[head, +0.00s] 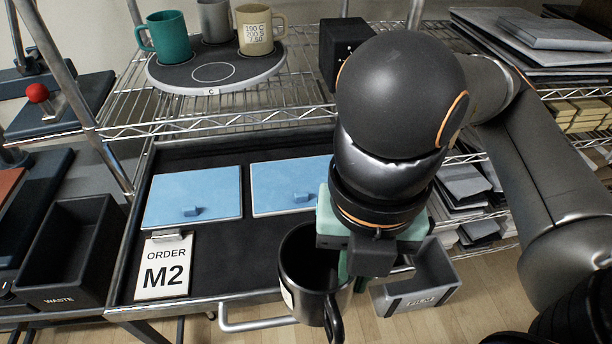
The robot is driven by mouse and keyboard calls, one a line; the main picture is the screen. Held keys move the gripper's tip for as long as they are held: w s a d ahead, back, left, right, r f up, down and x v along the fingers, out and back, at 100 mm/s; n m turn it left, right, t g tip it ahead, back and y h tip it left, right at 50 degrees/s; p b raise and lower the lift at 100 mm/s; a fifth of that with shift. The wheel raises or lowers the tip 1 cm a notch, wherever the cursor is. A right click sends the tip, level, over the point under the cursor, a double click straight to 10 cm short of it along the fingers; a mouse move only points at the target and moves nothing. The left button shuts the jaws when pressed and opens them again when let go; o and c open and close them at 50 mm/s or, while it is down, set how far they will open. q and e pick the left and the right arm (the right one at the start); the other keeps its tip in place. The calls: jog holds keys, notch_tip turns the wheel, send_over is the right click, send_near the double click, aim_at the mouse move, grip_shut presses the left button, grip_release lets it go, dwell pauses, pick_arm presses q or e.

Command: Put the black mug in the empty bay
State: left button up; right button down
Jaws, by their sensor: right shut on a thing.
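The black mug (305,262) is at the lower middle, in front of the dark tray's front edge, with its opening up and its handle toward the bottom of the picture. A pale label shows partly on its left side. My right gripper (345,268), with green fingers, is shut on its right side; the wrist hides part of the grip. A round grey turntable (170,75) on the wire shelf holds a teal mug (168,38), a grey mug (214,20) and a cream mug (256,30). An outlined circle (213,72) at its front, above the letter C, is bare. My left gripper is not in view.
The dark tray (225,255) holds two blue panels (193,195) and an ORDER M2 card (165,270). A waste bin (70,250) stands left. A grey bin (420,280) is right of the mug. A black box (345,48) sits right of the turntable.

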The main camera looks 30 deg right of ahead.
aim_at(326, 271)
jog(key=shift+r+n, duration=0.15)
jog(key=shift+n, duration=0.15)
jog(key=n, duration=0.1)
jog(key=w+n, duration=0.1)
jog(key=n+p, duration=0.1)
jog(key=shift+w+a+r+n, duration=0.2)
jog(key=shift+w+a+n, duration=0.05)
jog(key=shift+a+n, duration=0.05)
jog(key=n, duration=0.2)
jog(key=w+n+p, duration=0.1)
jog(key=n, duration=0.1)
jog(key=w+n, duration=0.1)
jog(key=n, duration=0.1)
jog(key=shift+w+a+r+p, duration=0.1)
jog(key=shift+w+a+p, duration=0.1)
jog(key=shift+p, duration=0.1)
jog(key=w+d+f+n+p, duration=0.2)
jog(key=w+n, duration=0.4)
jog(key=n, duration=1)
jog(key=w+d+f+n+p, duration=0.2)
jog(key=w+d+n+p, duration=0.2)
jog(key=n, duration=1.2)
jog(key=shift+w+d+f+p, duration=0.2)
jog(key=shift+w+d+p, duration=0.2)
jog(key=shift+w, duration=0.65)
jog(key=shift+s+a, duration=0.1)
jog(key=shift+a, duration=0.05)
